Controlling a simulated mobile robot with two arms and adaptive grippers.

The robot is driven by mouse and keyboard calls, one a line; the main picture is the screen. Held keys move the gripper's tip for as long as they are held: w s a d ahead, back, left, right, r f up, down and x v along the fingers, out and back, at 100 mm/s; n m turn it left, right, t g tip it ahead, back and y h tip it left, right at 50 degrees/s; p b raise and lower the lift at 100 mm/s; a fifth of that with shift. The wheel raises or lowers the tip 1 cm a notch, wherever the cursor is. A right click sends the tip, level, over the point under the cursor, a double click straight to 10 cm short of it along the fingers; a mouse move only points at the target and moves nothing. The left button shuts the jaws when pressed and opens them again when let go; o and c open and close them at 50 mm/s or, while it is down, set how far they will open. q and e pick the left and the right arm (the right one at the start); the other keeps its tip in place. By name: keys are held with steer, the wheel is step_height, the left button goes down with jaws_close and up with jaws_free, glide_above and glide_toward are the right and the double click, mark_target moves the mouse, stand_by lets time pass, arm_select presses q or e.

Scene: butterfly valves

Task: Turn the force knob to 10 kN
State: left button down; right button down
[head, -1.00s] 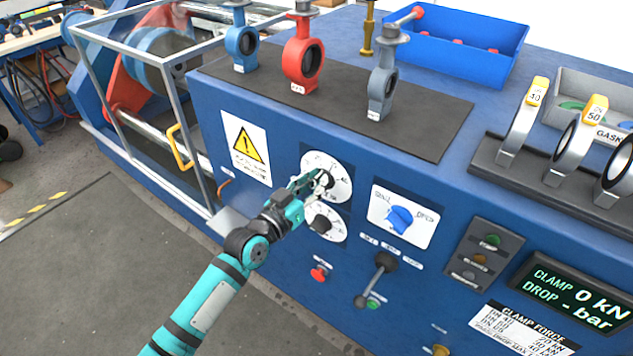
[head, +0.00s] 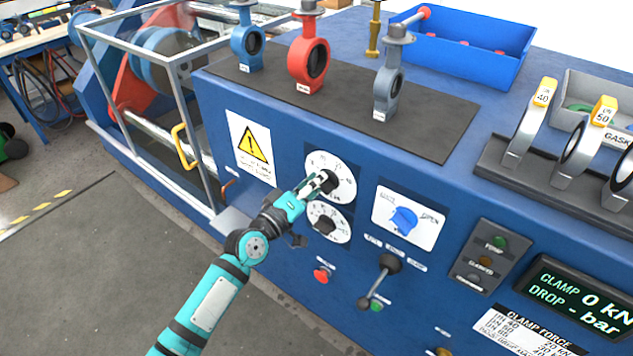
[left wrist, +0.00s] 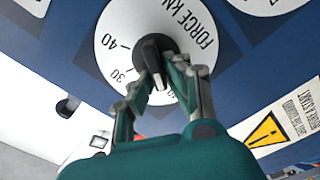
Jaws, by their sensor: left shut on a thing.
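The force knob (left wrist: 157,57) is black and sits on a round white dial (left wrist: 116,40) marked FORCE KN, with 40 and 30 readable in the left wrist view. My left gripper (left wrist: 165,75) is shut on the knob, its fingers on either side of it. In the head view the left gripper (head: 320,183) reaches the upper dial (head: 340,168) from the left and partly covers the knob. The display (head: 580,298) reads CLAMP 0 kN and DROP - bar. My right gripper is not in view.
A second dial with a black knob (head: 325,225) lies just below. A blue selector (head: 403,219), a black lever (head: 388,265) and a red button (head: 321,275) are nearby. Valves (head: 308,65) stand on the bench top. A barred cage (head: 150,100) stands at the left.

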arm_select(q)
steer(key=shift+n, duration=0.7)
steer(key=shift+f+n, duration=0.1)
steer(key=shift+n, duration=0.2)
steer(key=c, duration=1.3)
jaws_free()
steer(key=shift+c, duration=0.2)
steer(key=shift+a, duration=0.1)
steer(key=v, duration=1.2)
